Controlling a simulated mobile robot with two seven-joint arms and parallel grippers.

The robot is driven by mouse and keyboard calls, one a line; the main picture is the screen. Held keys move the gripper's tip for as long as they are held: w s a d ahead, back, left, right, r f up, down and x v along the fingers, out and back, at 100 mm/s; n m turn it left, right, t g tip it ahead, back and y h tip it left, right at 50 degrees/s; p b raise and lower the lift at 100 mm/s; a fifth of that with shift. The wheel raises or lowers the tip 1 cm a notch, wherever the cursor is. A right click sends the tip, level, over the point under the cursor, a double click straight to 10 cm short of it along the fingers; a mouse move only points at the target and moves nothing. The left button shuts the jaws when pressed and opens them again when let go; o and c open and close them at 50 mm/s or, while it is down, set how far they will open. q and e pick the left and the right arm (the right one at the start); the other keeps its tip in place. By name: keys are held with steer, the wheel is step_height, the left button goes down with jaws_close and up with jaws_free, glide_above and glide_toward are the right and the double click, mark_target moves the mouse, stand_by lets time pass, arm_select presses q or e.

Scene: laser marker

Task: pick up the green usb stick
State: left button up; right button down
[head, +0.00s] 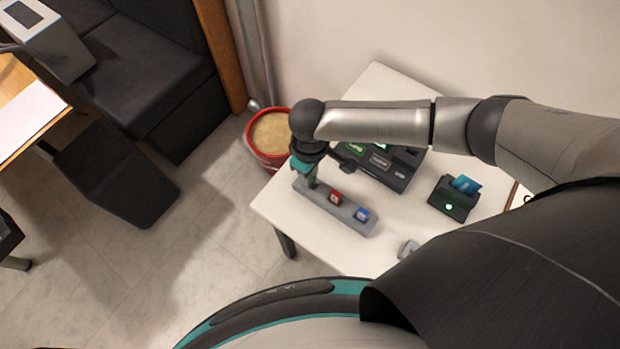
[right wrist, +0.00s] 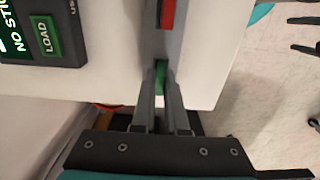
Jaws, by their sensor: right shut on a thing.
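The green usb stick (right wrist: 160,76) shows in the right wrist view between the fingertips of my right gripper (right wrist: 161,90), which is shut on it. In the head view the green stick (head: 313,183) is a small patch at the left end of a grey holder bar (head: 345,216), below my right gripper (head: 311,178). The stick is at the holder; I cannot tell whether it is seated in it or lifted slightly. A red stick (head: 335,198) and a blue stick (head: 361,215) stand in the same holder. My left gripper is not in view.
The white table (head: 285,215) carries a dark laser marker (head: 385,175) with a green LOAD label (right wrist: 46,36) behind the holder. A dark card reader (head: 453,200) with a blue card stands to the right. A red bin (head: 268,135) is beyond the table's left edge.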

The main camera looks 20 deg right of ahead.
stand_by(0.4)
step_height(320, 180, up, 20)
steer(key=p, duration=0.4)
steer(key=shift+p, duration=0.35)
steer(key=shift+p, duration=0.7)
